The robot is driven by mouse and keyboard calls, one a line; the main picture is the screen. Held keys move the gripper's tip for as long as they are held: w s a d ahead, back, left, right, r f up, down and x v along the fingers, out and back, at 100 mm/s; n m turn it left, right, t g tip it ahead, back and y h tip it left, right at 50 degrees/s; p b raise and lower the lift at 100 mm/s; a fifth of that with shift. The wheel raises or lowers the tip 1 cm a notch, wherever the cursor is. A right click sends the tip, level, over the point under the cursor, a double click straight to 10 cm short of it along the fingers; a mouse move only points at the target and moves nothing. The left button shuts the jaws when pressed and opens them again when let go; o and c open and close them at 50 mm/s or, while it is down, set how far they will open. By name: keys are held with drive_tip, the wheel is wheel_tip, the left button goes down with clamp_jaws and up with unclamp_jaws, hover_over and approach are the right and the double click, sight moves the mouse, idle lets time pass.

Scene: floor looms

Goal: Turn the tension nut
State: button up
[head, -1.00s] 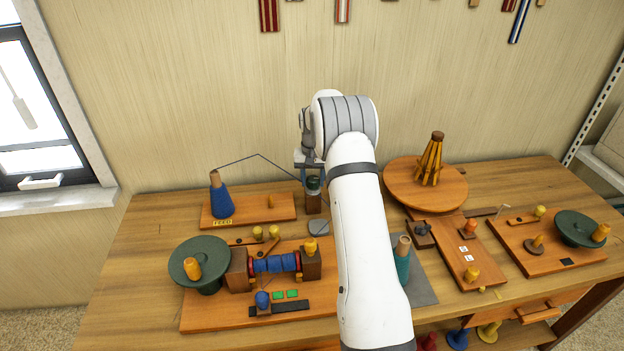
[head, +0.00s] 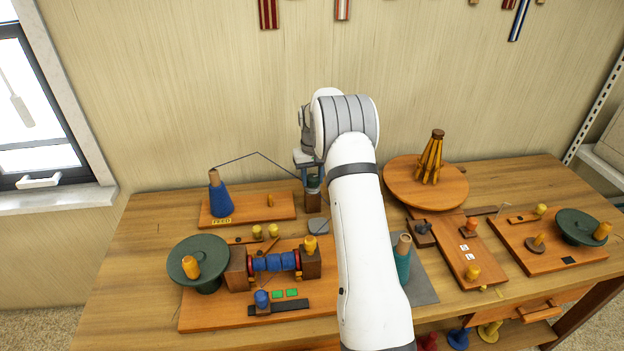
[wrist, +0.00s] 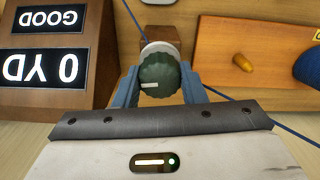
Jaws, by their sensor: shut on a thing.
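The tension nut (wrist: 160,75) is a dark green ribbed knob with a pale mark on its face, set against a light washer on a wooden post (wrist: 160,35). In the wrist view my gripper (wrist: 158,84) has its two blue-grey fingers on either side of the nut, shut on it. The pale mark lies towards the left and is nearly level. In the head view the nut (head: 313,183) sits on top of its small post at the back of the bench, partly hidden by my gripper (head: 309,172) and arm.
A blue yarn cone (head: 219,199) stands left of the post, its thread running over to it. A sign reading "GOOD" and "0 YD" (wrist: 50,55) is close by in the wrist view. A winder with a blue-wound roller (head: 275,263) stands in front.

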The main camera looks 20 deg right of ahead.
sight(312, 176)
drive_tip(key=n+b, duration=0.1)
drive_tip(key=n, duration=0.4)
drive_tip(key=shift+n, duration=0.3)
idle(0.4)
drive_tip(key=o, duration=1)
wheel_tip(312, 176, up, 8)
drive_tip(key=shift+f, duration=0.1)
